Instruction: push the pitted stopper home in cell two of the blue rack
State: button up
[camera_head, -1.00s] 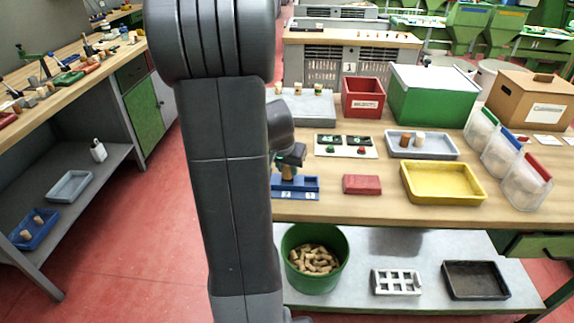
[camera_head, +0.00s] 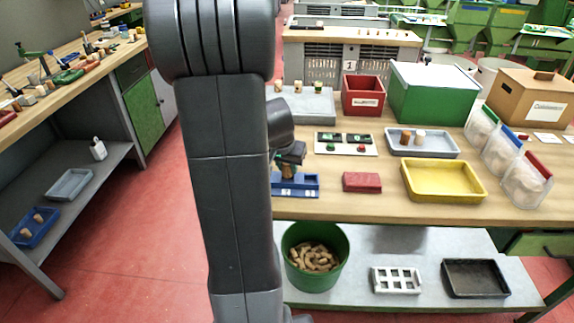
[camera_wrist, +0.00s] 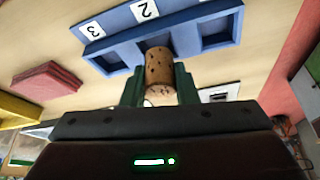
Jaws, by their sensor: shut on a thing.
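The pitted stopper (camera_wrist: 159,72) is a brown cork cylinder with dark pits. In the wrist view it stands between the green fingers of my gripper (camera_wrist: 160,88), which is shut on it. Its far end is at the middle cell of the blue rack (camera_wrist: 185,28), in line with the label 2. I cannot tell how deep it sits, as the stopper covers the cell. The cells on both sides look empty. In the head view my gripper (camera_head: 287,170) is over the blue rack (camera_head: 310,182), whose left part is hidden behind my arm.
A red block (camera_head: 362,182) lies right of the rack, with a yellow tray (camera_head: 443,196) further right. A grey tray (camera_head: 437,153) holds two stoppers. Bare table lies in front of the block.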

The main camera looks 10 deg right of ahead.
jog(key=shift+f+b, duration=0.9)
dwell(0.9)
